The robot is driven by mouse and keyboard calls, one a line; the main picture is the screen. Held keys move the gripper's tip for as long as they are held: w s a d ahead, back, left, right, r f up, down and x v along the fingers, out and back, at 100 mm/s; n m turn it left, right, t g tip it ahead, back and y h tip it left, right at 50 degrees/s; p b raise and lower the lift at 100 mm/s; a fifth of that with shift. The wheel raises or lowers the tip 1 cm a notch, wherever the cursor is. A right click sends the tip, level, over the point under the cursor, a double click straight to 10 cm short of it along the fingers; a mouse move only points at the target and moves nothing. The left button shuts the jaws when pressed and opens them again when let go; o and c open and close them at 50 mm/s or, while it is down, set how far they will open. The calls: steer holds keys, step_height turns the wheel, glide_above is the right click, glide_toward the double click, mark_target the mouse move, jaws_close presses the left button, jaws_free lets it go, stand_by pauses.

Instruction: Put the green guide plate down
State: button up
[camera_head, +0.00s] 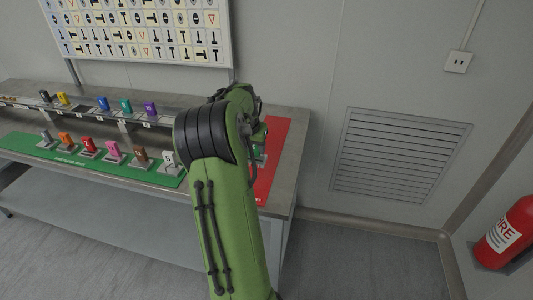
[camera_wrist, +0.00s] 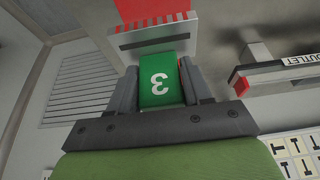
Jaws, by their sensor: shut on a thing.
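The green guide plate (camera_wrist: 160,82), with a white 3 on its green block, sits between the two fingers of my gripper (camera_wrist: 163,80). My gripper is shut on the block. A grey slotted edge (camera_wrist: 150,35) shows just beyond the green block, with red between its teeth. The red mat (camera_wrist: 150,8) lies behind it. In the head view the red mat (camera_head: 272,170) covers the right end of the bench, and my arm hides the gripper and most of the plate. I cannot tell whether the plate touches the mat.
A green mat (camera_head: 85,166) on the bench's left holds several coloured plates. A raised rack (camera_head: 90,112) behind it holds several more, beside an outlet-labelled rail (camera_wrist: 275,69). A symbol board (camera_head: 145,30) stands behind. A wall vent (camera_head: 400,155) and fire extinguisher (camera_head: 505,235) are right.

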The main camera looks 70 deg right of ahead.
step_height(320, 180, down, 10)
steer(key=shift+f+b, duration=0.1)
steer(key=shift+b, duration=1.15)
steer(key=o, duration=1.2)
